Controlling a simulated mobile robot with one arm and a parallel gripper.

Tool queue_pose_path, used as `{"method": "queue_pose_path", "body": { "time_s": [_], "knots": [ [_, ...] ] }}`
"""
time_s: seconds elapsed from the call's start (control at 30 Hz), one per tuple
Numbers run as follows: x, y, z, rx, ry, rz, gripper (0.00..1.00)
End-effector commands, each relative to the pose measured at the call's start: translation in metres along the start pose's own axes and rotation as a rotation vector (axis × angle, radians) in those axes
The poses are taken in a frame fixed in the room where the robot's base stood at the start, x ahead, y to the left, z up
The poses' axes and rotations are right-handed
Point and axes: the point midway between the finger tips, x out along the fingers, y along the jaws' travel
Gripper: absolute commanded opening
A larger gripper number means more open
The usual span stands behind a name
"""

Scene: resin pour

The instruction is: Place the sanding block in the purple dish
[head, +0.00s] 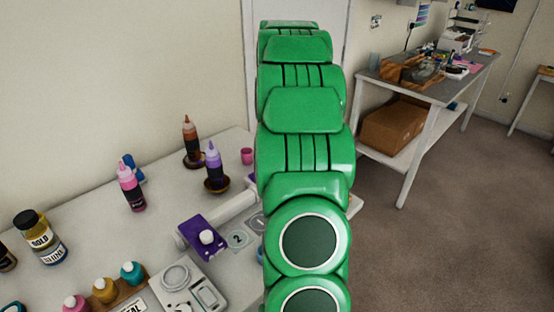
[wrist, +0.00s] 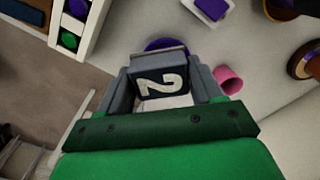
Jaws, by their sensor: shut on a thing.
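My gripper (wrist: 160,88) is in the wrist view, with its two grey fingers shut on a grey block. I cannot tell the height of the block over the dish. In the head view my green arm hides the gripper, the block and probably the dish.
A pink cup (wrist: 229,80) stands right of the gripper; it also shows in the head view (head: 247,156). Bottles, including a purple one (head: 213,162), stand on the pale table (head: 85,215). A purple tray (head: 192,229) lies near a scale (head: 208,293). A second table (head: 440,92) stands behind right.

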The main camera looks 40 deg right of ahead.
Motion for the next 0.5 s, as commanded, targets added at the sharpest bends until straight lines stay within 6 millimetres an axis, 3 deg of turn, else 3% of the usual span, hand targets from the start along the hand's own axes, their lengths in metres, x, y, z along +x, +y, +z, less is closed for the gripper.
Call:
{"method": "queue_pose_path", "body": {
  "time_s": [0.3, 0.5],
  "knots": [
    [0.031, -0.003, -0.027, 0.001, 0.002, -0.001, 0.35],
    [0.037, -0.004, -0.032, 0.001, 0.003, -0.001, 0.35]
  ]
}}
